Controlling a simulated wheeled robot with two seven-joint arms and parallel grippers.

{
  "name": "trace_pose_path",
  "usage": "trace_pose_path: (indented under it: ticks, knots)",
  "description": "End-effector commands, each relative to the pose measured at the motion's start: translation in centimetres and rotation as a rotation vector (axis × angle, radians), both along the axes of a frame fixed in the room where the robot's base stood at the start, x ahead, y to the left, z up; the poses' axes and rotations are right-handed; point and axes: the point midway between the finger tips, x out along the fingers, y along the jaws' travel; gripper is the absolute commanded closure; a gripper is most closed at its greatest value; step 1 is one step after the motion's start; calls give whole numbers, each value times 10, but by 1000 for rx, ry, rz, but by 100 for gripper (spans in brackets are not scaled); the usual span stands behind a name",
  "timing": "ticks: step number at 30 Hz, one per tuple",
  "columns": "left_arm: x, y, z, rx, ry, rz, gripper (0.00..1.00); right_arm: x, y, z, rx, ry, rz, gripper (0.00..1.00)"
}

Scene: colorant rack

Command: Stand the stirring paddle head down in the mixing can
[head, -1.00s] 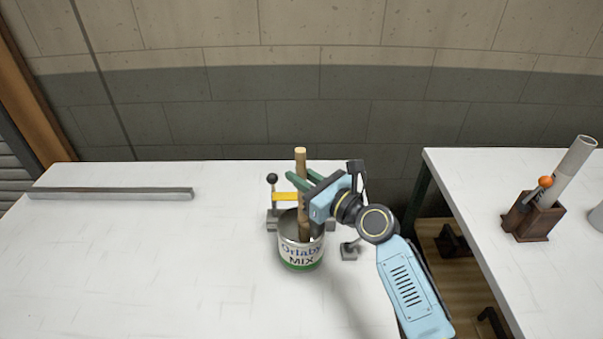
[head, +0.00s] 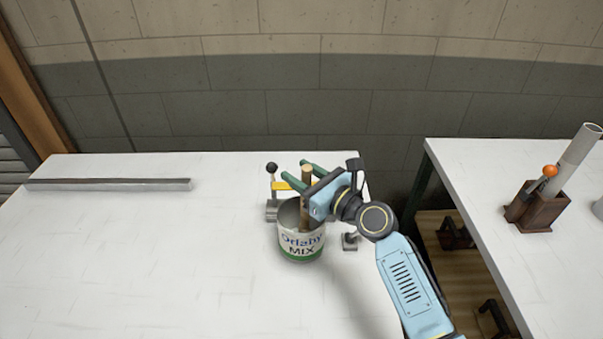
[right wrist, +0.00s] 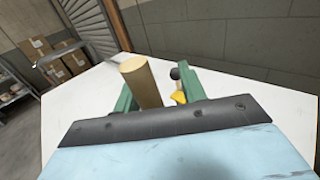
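The mixing can (head: 301,245), white and green with a "MIX" label, stands upright on the white table. The stirring paddle (head: 306,197) stands in it, its wooden handle rising from the can's mouth and close to upright. Its head is hidden inside the can. My right gripper (head: 304,168) is above the can with its green fingers on either side of the handle. In the right wrist view the handle (right wrist: 145,84) lies between the spread fingers, near the left one, with a gap to the right one. My left gripper is out of view.
A clamp with a black knob (head: 271,168) and yellow bar stands behind the can. A grey rail (head: 108,184) lies at the table's back left. A second table at right carries a brown holder (head: 538,208).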

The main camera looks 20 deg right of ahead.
Motion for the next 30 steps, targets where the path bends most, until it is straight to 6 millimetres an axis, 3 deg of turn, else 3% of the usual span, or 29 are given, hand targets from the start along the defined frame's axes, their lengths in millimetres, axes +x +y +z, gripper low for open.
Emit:
trace_pose_path:
  ticks: [11,14,24,30]
  knots:
    - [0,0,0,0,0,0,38,-5,-3,-1,-1,2,0,57]
    - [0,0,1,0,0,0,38,-17,-9,-1,-1,3,0,57]
    - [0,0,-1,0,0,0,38,-82,-45,-2,-4,3,0,57]
    - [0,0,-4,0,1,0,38,-108,-60,-1,-2,1,0,57]
